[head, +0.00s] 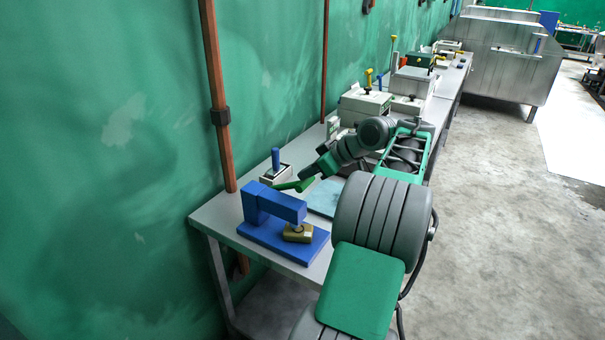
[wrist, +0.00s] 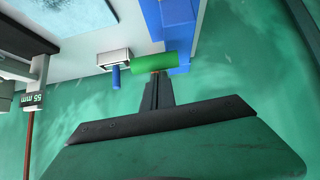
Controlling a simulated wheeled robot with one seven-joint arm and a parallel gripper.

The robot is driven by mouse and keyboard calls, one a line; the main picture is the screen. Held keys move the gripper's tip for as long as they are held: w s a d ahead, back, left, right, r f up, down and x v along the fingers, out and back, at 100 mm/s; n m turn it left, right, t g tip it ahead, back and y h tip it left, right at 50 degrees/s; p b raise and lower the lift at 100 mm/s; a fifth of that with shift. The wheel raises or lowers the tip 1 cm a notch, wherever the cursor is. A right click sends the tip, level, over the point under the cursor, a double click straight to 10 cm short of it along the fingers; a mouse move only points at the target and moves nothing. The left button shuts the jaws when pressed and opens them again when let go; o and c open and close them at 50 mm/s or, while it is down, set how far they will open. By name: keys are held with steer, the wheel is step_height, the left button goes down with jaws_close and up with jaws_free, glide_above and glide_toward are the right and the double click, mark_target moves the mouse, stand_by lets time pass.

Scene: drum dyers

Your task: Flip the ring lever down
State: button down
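A lever with a blue handle (head: 275,158) stands upright on a small pale grey box (head: 268,177) near the wall side of the bench. No ring shape can be made out on it. In the wrist view the blue handle (wrist: 116,77) projects from its pale box (wrist: 107,58). My gripper (head: 293,185) is just in front of the box, its green tip apart from the handle in the head view. In the wrist view my gripper's green tip (wrist: 155,62) appears right beside the handle; contact cannot be told. Only one green piece shows, so its opening is unclear.
A blue press-like device (head: 275,205) with a brown block (head: 298,233) stands at the near bench end, close to my gripper. Pale boxes with coloured levers (head: 366,103) stand farther along. A green wall (head: 110,130) runs behind the bench. The floor at right (head: 510,210) is clear.

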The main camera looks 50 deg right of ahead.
steer(key=f, duration=0.1)
steer(key=s+f, duration=0.1)
steer(key=f, duration=0.1)
steer(key=shift+s+f+g, duration=0.25)
steer(key=shift+f+g, duration=0.05)
step_height(320, 180, up, 8)
steer(key=w+f+p, duration=0.1)
steer(key=p, duration=0.3)
steer(key=s+d+f+b, duration=0.1)
steer(key=s+d+b, duration=0.1)
steer(key=s, duration=0.6)
steer(key=shift+s+f+t, duration=0.2)
steer(key=shift+s+t, duration=0.05)
steer(key=shift+t, duration=0.15)
